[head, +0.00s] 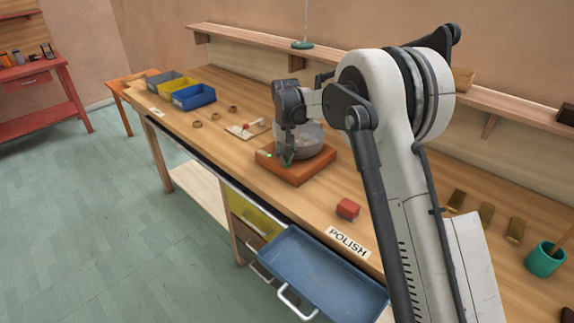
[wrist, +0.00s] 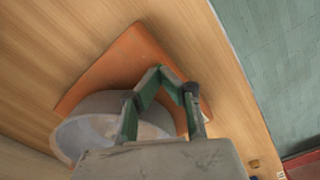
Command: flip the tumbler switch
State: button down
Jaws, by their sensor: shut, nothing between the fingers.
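The tumbler has a square orange base (head: 318,172) and a grey bowl-like drum (head: 316,140), on the wooden bench. In the wrist view the base (wrist: 135,50) lies beyond my fingers and the drum (wrist: 85,112) is at lower left, partly behind them. A small green light (head: 268,155) glows at the base's left corner. My gripper (head: 286,160) points down over the base's front-left part, beside the drum. In the wrist view its green fingers (wrist: 163,72) come together at their tips, with nothing between them. I cannot make out the switch or tell whether the fingers touch it.
A red block (head: 347,209) and a POLISH label (head: 348,243) are at the bench's front. A blue drawer (head: 318,275) stands open below. Blue, yellow and grey bins (head: 194,97), several rings and a small white board (head: 247,129) lie left. Brass bars (head: 486,213) lie right.

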jog(key=shift+f, duration=0.45)
dwell(0.4)
jog(key=shift+r+p, duration=0.9)
jog(key=shift+r, duration=2.6)
